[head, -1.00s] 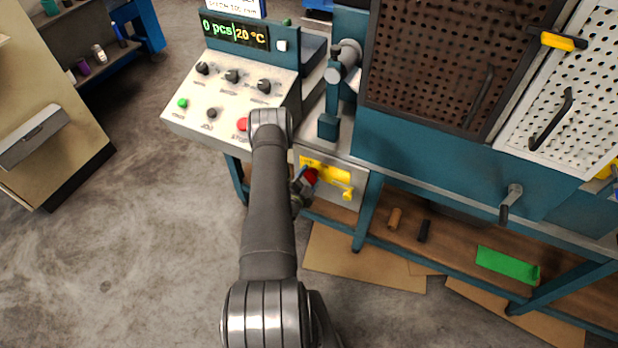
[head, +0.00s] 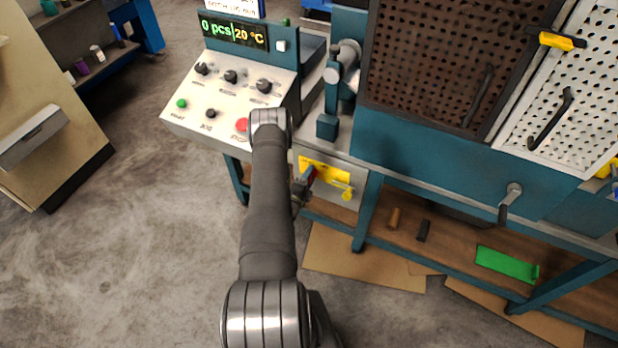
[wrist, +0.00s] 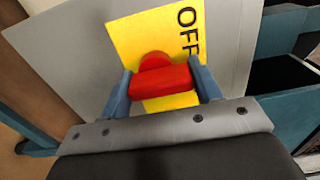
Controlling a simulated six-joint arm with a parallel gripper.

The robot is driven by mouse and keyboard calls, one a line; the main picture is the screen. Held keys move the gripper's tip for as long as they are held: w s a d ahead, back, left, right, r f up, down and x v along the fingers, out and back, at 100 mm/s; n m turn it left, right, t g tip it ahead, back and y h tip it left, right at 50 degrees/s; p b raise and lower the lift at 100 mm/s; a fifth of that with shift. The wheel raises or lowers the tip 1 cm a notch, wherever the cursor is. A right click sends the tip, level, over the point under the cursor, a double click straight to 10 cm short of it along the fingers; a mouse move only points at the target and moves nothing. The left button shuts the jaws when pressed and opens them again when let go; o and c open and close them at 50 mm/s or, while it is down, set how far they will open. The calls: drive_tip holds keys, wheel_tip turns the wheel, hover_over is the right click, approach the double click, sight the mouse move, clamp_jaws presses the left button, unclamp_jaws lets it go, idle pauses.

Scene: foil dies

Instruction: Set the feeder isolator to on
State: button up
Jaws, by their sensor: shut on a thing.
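The feeder isolator has a red handle (head: 310,173) on a yellow plate (head: 328,172), set in a grey panel under the bench top. In the wrist view the red handle (wrist: 160,80) sits between the two blue-grey fingers of my gripper (wrist: 162,88), which is shut on it. The yellow plate (wrist: 150,30) behind it reads "OFF", turned sideways in this view. No "ON" lettering is readable. In the head view my arm hides much of my gripper (head: 302,188), beside the handle.
A control console (head: 225,105) with knobs and push buttons stands up and left of the isolator. A yellow padlock-like piece (head: 347,192) hangs at the panel's right. A green piece (head: 507,264) lies on the lower shelf. The floor at left is clear.

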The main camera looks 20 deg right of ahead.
idle(0.3)
drive_tip(key=o, duration=1)
drive_tip(key=shift+s+a, duration=0.1)
drive_tip(key=v, duration=1.7)
drive_tip(key=shift+r, duration=0.1)
drive_tip(key=x, duration=1.7)
